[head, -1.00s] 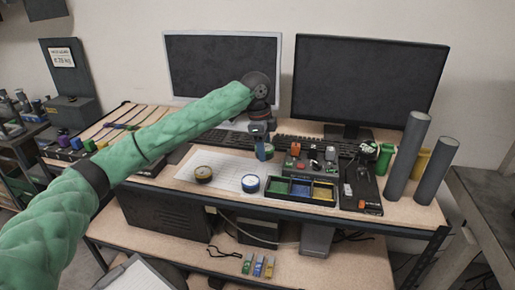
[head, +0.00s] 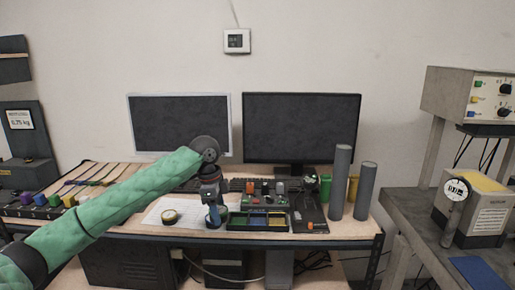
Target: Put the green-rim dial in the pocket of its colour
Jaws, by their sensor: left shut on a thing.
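My left gripper (head: 212,205) reaches in from the left and hangs above the desk, just left of the black pocket tray. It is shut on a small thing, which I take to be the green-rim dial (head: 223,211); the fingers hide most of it. A blue-rim dial (head: 212,221) lies on the white sheet behind and below the fingers, partly covered. A yellow-rim dial (head: 170,216) lies further left on the sheet. The tray (head: 258,230) has a green, a blue and a yellow pocket in a row, green nearest my gripper. My right gripper is out of view.
A grey control box (head: 265,202) with knobs stands behind the tray. A black device (head: 310,212) is right of it, then two tall grey cylinders (head: 341,185). Two monitors (head: 300,128) stand at the back. The sheet (head: 188,207) has free room between the dials.

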